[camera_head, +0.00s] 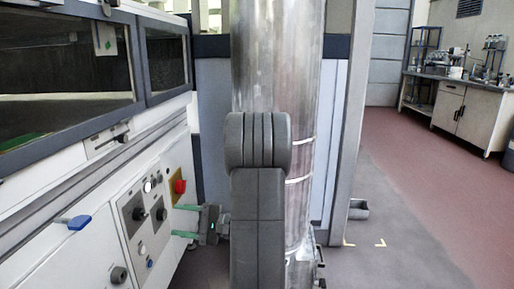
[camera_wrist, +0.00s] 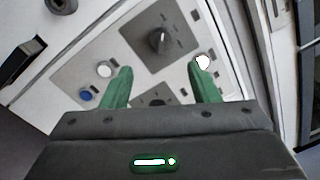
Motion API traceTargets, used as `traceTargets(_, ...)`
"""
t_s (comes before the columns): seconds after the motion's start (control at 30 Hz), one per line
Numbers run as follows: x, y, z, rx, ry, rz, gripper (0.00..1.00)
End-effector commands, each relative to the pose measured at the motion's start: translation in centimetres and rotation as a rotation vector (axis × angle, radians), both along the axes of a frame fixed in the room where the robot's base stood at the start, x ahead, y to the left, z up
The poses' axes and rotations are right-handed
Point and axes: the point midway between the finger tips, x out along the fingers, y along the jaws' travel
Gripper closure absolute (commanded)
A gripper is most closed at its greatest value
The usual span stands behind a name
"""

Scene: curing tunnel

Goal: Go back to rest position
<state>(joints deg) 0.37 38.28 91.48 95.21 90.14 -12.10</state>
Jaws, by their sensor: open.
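My gripper (camera_head: 186,221) is open, with its two green fingers apart and nothing between them. In the head view it points left at the white machine's (camera_head: 75,188) control panel (camera_head: 143,214), close in front of it. In the wrist view the fingers of my gripper (camera_wrist: 159,87) stand over the panel (camera_wrist: 182,62), with a black knob (camera_wrist: 158,42) beyond them. Whether the fingertips touch the panel cannot be told. My dark arm hides part of the middle of the head view.
A red knob on a yellow plate (camera_head: 179,186) is just above my gripper. A blue handle (camera_head: 74,222) sticks out at left. A large metal column (camera_head: 276,60) stands close behind my arm. A workbench (camera_head: 462,105) is far right; the red floor (camera_head: 420,190) there is open.

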Motion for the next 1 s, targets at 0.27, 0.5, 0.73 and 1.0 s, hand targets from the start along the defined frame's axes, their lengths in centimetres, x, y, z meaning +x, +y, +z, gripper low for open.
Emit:
traceTargets(0.27, 0.3, 5.5, 0.1, 0.0, -0.004, 0.004, 0.45)
traceTargets(0.5, 0.6, 10.3, 0.5, 0.002, -0.002, 0.003, 0.45)
traceTargets(0.73, 0.7, 10.6, 1.3, 0.013, 0.169, -0.003, 0.45)
traceTargets(1.0, 0.6, 10.5, 1.2, 0.03, 0.39, -0.002, 0.45)
